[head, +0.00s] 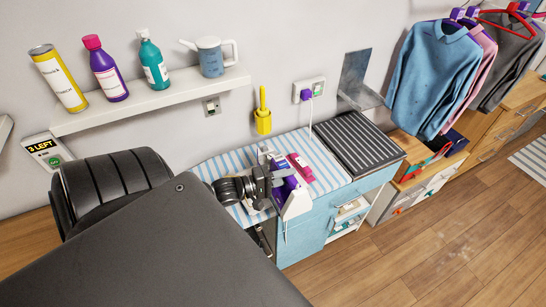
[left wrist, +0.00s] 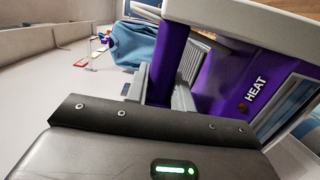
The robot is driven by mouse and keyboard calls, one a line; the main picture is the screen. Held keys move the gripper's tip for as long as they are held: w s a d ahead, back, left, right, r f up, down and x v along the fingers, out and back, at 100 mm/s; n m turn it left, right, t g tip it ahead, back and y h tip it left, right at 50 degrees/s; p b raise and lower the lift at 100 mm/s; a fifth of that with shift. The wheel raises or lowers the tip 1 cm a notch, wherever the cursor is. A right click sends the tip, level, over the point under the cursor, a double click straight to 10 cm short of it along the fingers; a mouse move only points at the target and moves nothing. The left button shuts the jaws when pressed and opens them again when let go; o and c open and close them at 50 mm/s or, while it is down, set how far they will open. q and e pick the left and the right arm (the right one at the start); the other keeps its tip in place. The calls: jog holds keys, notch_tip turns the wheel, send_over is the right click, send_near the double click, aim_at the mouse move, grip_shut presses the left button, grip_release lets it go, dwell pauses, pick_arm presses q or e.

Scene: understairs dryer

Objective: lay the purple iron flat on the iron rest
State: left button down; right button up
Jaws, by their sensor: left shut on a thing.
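The purple iron (head: 292,200) has a purple body and a pale grey-white sole part. My left gripper (head: 275,182) is shut on its purple handle and holds it tilted at the front edge of the striped board. In the left wrist view the iron's purple side (left wrist: 235,75) fills the right, with the word HEAT and a red dot, and the jaws (left wrist: 165,85) are around the handle. The iron rest, seemingly the dark ribbed pad (head: 358,140), lies bare right of the striped board. Whether the iron touches the board is unclear. My right gripper is not in view.
A pink object (head: 302,167) lies on the blue-and-white striped board (head: 225,165), close behind the iron. A yellow holder (head: 263,120) and a plugged socket (head: 309,90) are on the wall. A grey metal bracket (head: 355,75) overhangs behind the pad. Clothes (head: 435,75) hang at right.

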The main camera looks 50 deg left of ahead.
pick_arm(q)
jog(key=shift+m+h, duration=0.4)
jog(key=shift+h, duration=0.2)
jog(key=d+b, duration=0.2)
jog(key=d, duration=0.1)
jog(key=w+d+b, duration=0.1)
jog(key=d+b, duration=0.1)
jog(key=w+d+b, duration=0.1)
jog(key=d, duration=0.2)
jog(key=shift+w+d+r+b, duration=0.2)
jog(key=shift+d+r+b, duration=0.1)
jog(key=shift+d+b, duration=0.1)
jog(key=s+d+r+b, duration=0.1)
jog(key=d+r+b, duration=0.2)
jog(key=d, duration=0.3)
jog(key=shift+g+h+b, duration=0.3)
jog(key=shift+b, duration=0.15)
